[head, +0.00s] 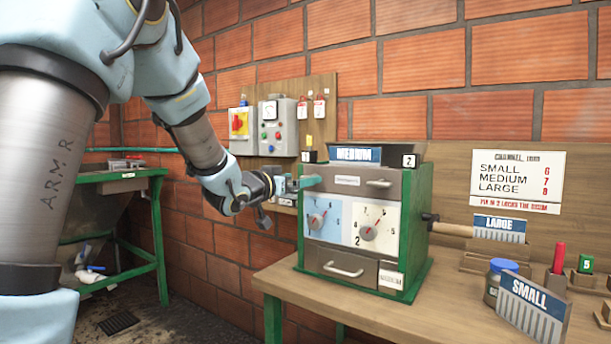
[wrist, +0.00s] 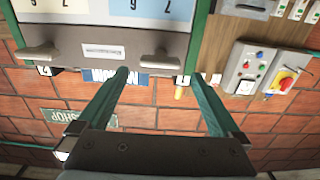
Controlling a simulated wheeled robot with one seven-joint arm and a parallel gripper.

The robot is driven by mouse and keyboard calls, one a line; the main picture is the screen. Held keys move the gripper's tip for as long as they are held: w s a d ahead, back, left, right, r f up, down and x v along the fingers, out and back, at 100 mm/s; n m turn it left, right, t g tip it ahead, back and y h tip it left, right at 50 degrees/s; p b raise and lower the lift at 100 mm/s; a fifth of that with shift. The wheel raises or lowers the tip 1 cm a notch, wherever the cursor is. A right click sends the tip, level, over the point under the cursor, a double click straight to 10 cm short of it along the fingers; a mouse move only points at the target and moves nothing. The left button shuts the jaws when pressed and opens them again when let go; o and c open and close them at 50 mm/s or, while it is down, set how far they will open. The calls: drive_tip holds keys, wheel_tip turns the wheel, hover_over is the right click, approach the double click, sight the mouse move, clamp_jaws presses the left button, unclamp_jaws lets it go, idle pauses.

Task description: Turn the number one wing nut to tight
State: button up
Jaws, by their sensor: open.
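The number one wing nut (wrist: 158,59) is a grey bar-shaped nut on the grey top panel of the green machine (head: 417,255). In the wrist view, which is upside down, it lies near horizontal beside the tag 1 (wrist: 183,79). My gripper (wrist: 160,74) is open, with one teal finger on each side of the nut in the picture; I cannot tell whether either touches it. In the head view my gripper (head: 305,182) is at the panel's left end and hides this nut. The number two wing nut (head: 379,183) lies near horizontal on the right.
Two dials (head: 368,233) and a drawer handle (head: 343,271) are on the machine's front. A crank handle (head: 450,229) sticks out at its right. Size plates and a jar (head: 499,280) stand on the bench. Switch boxes (head: 279,127) hang on the wall behind.

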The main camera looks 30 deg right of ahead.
drive_tip(key=shift+p+x, duration=0.4)
drive_tip(key=shift+x, duration=1.75)
drive_tip(key=c, duration=1.3)
